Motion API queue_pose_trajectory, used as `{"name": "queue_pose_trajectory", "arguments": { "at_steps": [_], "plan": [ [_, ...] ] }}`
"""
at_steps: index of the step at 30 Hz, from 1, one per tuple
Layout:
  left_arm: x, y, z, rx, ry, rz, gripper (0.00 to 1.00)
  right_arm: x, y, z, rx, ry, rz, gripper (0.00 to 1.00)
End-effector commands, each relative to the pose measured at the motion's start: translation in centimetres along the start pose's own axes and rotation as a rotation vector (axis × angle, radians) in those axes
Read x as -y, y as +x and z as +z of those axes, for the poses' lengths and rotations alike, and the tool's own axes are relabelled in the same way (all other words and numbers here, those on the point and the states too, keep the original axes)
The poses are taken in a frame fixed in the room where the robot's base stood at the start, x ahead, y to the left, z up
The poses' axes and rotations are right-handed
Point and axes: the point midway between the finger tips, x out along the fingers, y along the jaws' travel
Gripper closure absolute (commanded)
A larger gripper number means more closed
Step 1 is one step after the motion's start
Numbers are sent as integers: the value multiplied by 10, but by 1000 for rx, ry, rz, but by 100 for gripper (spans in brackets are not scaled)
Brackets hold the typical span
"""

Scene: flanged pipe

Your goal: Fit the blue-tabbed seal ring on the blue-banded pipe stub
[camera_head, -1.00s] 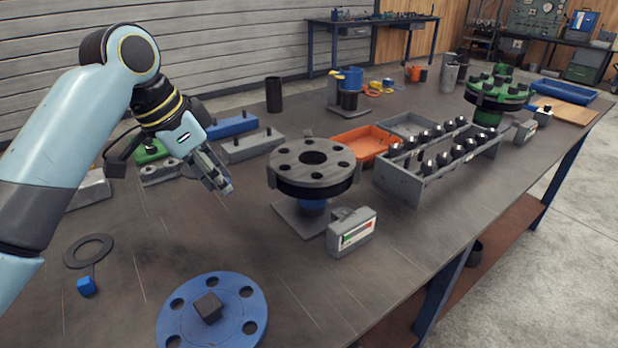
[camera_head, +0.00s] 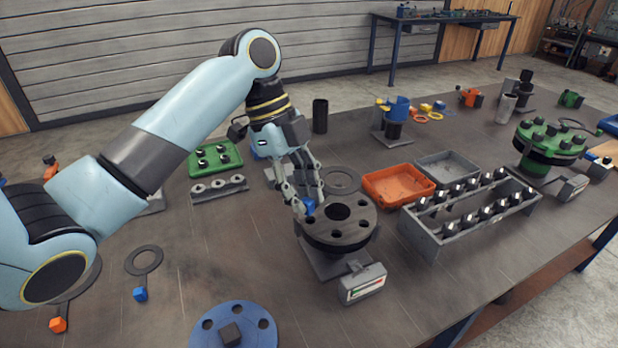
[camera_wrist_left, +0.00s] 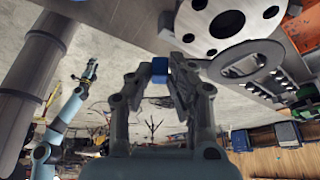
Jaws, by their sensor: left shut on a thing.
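My left gripper (camera_head: 306,203) is shut on the blue tab (camera_head: 309,206) of a thin dark seal ring (camera_head: 342,180). The ring sits out to the right of the fingertips, seemingly in the air at the far side of the grey flange (camera_head: 337,222) on its stand; contact cannot be told. In the left wrist view the blue tab (camera_wrist_left: 160,70) is between the fingertips, and the ring (camera_wrist_left: 248,62) overlaps the edge of the bolt-holed flange (camera_wrist_left: 228,22). The stub's blue band is hidden under the flange now. My right gripper (camera_wrist_left: 90,70) is small in the wrist view; its jaws are unclear.
Another blue-tabbed ring (camera_head: 144,260) and an orange tab (camera_head: 58,325) lie at the left. A blue flange disc (camera_head: 262,330) is in front. A gauge box (camera_head: 362,284), bolt rack (camera_head: 470,222) and orange tray (camera_head: 398,185) surround the stand.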

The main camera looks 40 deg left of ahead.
Motion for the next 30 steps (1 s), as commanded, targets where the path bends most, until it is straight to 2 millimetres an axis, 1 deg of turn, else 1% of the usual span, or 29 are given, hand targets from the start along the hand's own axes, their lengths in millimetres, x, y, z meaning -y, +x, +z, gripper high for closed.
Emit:
{"name": "queue_pose_trajectory", "arguments": {
  "at_steps": [2,5,15,19,22,30],
  "plan": [
    [-2,0,0,0,18,8,100,0,-2,0,0,0,0,60],
    [-2,5,2,0,22,9,100,1,4,1,1,0,0,60],
    [-2,36,15,1,21,8,100,10,38,6,3,3,-8,60],
    [-2,44,18,1,20,8,100,11,48,7,4,3,-8,60],
    [-2,46,19,1,20,8,100,11,51,8,4,3,-8,60],
    [-2,45,19,1,20,7,100,9,49,8,4,2,-6,60]
  ]
}}
